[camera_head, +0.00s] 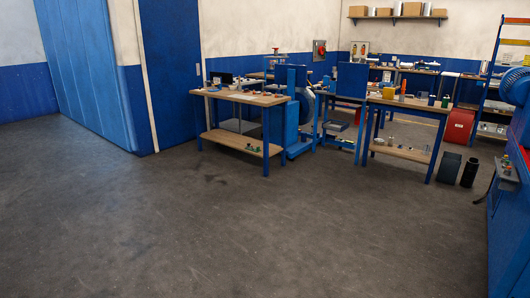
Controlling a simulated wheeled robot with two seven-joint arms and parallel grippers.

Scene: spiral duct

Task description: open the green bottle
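I cannot pick out the green bottle with certainty; objects are small and far away. A small dark green upright item (445,101) stands at the right end of the right workbench (410,102). Another small green item (507,170) sits on the ledge of the blue machine at the right edge. I cannot tell whether either is a bottle or has a cap. Neither of my grippers is in view.
A left workbench (240,97) with a lower shelf stands mid-room, with blue machinery (298,110) beside it. A black cylinder (470,172) and a dark box (449,167) stand on the floor. A blue machine (510,230) fills the right edge. The grey floor (230,235) ahead is clear.

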